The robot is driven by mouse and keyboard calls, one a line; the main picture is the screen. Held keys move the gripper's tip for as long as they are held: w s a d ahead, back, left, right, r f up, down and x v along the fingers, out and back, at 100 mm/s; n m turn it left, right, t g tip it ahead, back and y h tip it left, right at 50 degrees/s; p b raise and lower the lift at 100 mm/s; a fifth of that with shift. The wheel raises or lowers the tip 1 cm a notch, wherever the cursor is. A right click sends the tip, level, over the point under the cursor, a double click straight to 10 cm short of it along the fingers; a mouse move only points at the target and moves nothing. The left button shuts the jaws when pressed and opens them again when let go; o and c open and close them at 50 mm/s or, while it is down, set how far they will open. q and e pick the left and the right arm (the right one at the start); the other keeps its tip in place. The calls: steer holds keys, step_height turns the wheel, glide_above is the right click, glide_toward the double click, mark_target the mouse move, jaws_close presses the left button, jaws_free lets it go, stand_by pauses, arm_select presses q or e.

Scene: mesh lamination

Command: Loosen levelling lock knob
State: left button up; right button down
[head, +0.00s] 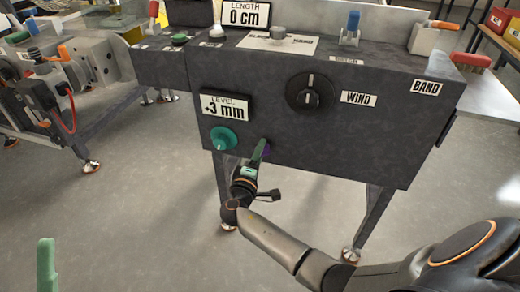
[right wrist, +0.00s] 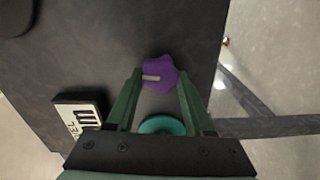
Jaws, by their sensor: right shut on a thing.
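The purple knob (head: 267,151) sits on the front of the dark machine cabinet, low and right of the LEVEL display, mostly hidden by my right gripper (head: 260,150) in the head view. In the right wrist view the purple, lobed knob (right wrist: 161,76) with a pale mark lies between the two green fingertips (right wrist: 159,80). My right gripper is shut on it. Of my left gripper, only a green finger (head: 46,265) shows at the lower left, away from the cabinet; its opening cannot be seen.
A teal knob (head: 223,138) is left of the purple one, under the LEVEL display (head: 226,106) reading +3 mm. A black WIND dial (head: 310,92) is above right. The cabinet (head: 370,135) stands on legs, with open floor in front.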

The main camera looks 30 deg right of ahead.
arm_select(q)
steer(key=shift+r, duration=0.45)
arm_select(e)
steer(key=shift+r+n, duration=0.15)
steer(key=shift+n, duration=0.45)
arm_select(q)
steer(key=shift+a, duration=0.1)
arm_select(e)
steer(key=shift+c, duration=1.4)
jaws_free()
arm_select(q)
step_height(320, 180, up, 2)
steer(key=p, duration=0.3)
steer(key=shift+a+r+m, duration=0.1)
steer(key=shift+r+m, duration=0.05)
steer(key=shift+m, duration=0.15)
arm_select(e)
steer(key=v, duration=1.2)
steer(key=shift+a, duration=0.2)
